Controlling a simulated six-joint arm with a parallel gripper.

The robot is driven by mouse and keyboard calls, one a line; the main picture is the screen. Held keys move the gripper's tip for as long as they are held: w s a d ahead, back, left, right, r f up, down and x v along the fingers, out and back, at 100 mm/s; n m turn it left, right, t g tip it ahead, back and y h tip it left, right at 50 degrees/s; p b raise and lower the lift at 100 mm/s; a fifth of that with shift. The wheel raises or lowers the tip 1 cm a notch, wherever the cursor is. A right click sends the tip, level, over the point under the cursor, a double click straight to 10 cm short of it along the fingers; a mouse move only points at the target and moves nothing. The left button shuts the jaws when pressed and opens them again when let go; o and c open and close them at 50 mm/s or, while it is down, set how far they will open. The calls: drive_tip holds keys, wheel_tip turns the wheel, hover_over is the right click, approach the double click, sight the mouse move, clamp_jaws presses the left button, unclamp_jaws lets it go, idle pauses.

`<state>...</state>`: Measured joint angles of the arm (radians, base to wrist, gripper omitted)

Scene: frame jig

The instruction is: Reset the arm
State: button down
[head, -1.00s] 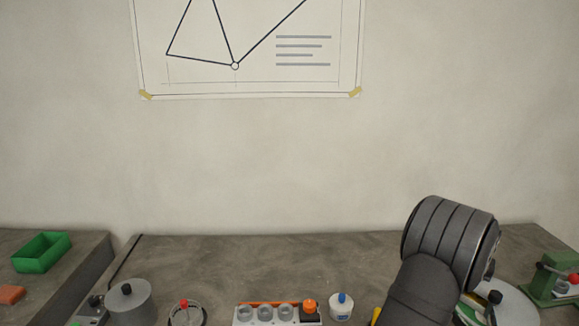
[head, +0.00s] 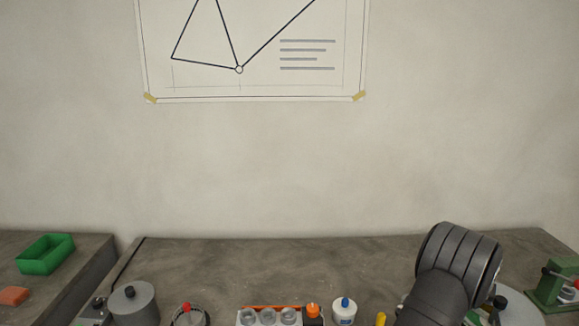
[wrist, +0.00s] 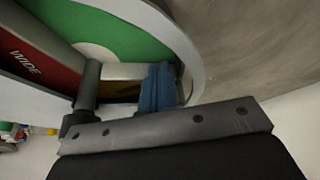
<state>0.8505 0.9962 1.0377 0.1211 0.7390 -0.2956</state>
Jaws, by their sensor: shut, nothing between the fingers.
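My gripper (wrist: 165,125) shows in the wrist view as a grey bolted bar over a dark body, shut and empty; its fingertips are hard to make out. In the head view my dark ribbed wrist hides the gripper at the lower right. In the wrist view, a round white-rimmed plate (wrist: 195,60) with a green face and a red panel marked "WIDE" (wrist: 35,62) lies close to the gripper. A blue piece (wrist: 157,90) and a grey post (wrist: 88,85) stand beside it. I cannot tell whether anything touches the gripper.
Along the bench front are a grey round pot (head: 133,303), a white block with round sockets (head: 268,317), a blue-capped white bottle (head: 344,312) and a green press (head: 553,285). A green bin (head: 45,255) is at left. The bench's back middle is clear.

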drive_tip(key=shift+w+d+r, duration=0.1)
drive_tip(key=shift+r, duration=0.05)
drive_tip(key=w+a+v, duration=0.1)
drive_tip(key=v, duration=0.9)
drive_tip(key=x, duration=0.6)
drive_tip(key=s+d+x, duration=0.1)
drive_tip(key=x, duration=0.3)
drive_tip(key=s, duration=0.1)
drive_tip(key=s+a, duration=0.1)
drive_tip(key=s, duration=0.1)
drive_tip(key=shift+a, duration=0.3)
drive_tip(key=shift+s, duration=0.15)
drive_tip(key=shift+s+a+n+t+y, duration=0.15)
drive_tip(key=shift+s+n+y, duration=0.2)
drive_tip(key=shift+s+n, duration=0.45)
drive_tip(key=shift+s+a+n+t+y, duration=0.15)
drive_tip(key=shift+s+n+y, duration=0.25)
drive_tip(key=shift+n, duration=0.7)
drive_tip(key=shift+s+d+n+y, duration=0.2)
drive_tip(key=shift+s+n+y, duration=0.15)
drive_tip(key=shift+s+n, duration=0.5)
drive_tip(key=shift+s+d+n+y, duration=0.15)
drive_tip(key=shift+s+n+y, duration=0.3)
drive_tip(key=shift+n, duration=0.7)
drive_tip(key=shift+s+r, duration=0.4)
